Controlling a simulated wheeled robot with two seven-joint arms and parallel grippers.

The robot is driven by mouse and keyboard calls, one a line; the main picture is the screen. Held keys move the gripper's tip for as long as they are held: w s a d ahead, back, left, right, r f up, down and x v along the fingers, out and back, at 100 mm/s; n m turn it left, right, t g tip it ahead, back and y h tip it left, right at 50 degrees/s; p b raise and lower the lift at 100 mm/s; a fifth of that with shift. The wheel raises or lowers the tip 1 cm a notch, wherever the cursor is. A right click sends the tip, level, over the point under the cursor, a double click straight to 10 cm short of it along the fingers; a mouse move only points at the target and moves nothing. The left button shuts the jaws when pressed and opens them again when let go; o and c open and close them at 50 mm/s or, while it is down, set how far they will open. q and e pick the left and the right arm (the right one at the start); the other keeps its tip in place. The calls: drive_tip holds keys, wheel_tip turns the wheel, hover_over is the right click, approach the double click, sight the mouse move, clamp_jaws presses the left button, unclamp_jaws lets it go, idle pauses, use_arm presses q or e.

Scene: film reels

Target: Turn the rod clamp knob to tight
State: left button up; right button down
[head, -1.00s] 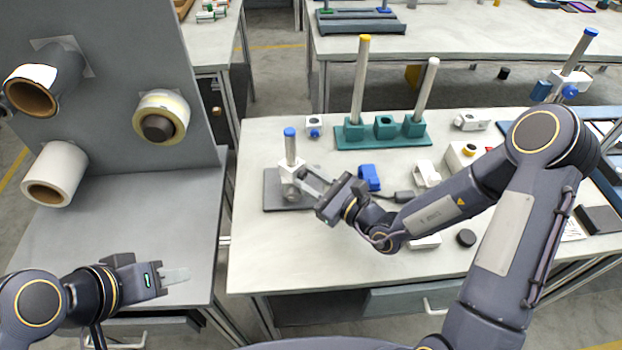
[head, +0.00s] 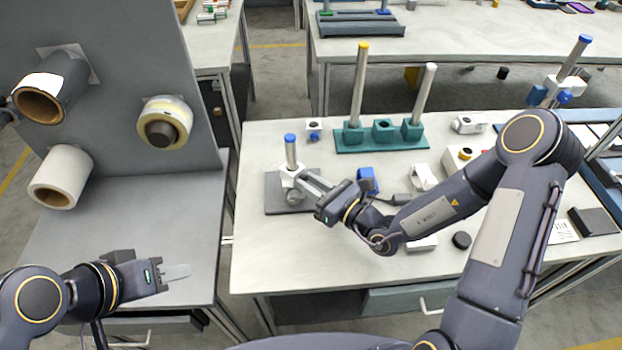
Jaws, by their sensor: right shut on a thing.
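A short upright steel rod (head: 291,153) with a blue cap stands on a dark grey base plate (head: 277,206) on the pale workbench. A white rod clamp (head: 288,173) sits around the rod low down. My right gripper (head: 300,187) reaches in from the right and is shut at the clamp's front, on what looks like the clamp knob. The fingers largely hide the knob, so I cannot read its setting. My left gripper (head: 176,273) hangs empty over the grey bench at the left; its fingers overlap in this view.
A teal stand (head: 383,137) with two tall rods is behind. A small white block with a blue knob (head: 314,131), a blue part (head: 367,180) and a white bracket (head: 423,177) lie nearby. Another clamped rod (head: 573,57) stands at the right. The bench's front left is clear.

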drive_tip(key=shift+m+p, duration=0.7)
drive_tip(key=shift+m, duration=0.6)
drive_tip(key=c, duration=1.2)
unclamp_jaws()
drive_tip(key=shift+b+v, duration=0.5)
drive_tip(key=shift+v, duration=3.4)
